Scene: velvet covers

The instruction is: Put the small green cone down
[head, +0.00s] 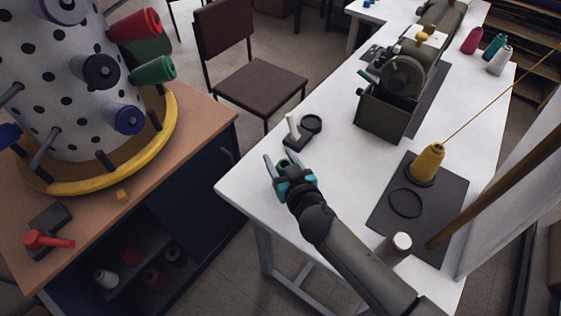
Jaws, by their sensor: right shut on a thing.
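My right gripper (281,160) is over the left front part of the white table (335,165). I cannot tell whether the cone touches the table. A dark stand (297,141) with a pale upright peg and a black ring is just beyond the fingertips. My left gripper is not in view.
A yellow cone (427,163) with a taut thread stands on a dark mat (440,219). A white-topped cone (396,246) is beside my forearm. A green winding machine (389,106) stands behind. A dotted drum (60,110) with several spools is left. The table's middle is clear.

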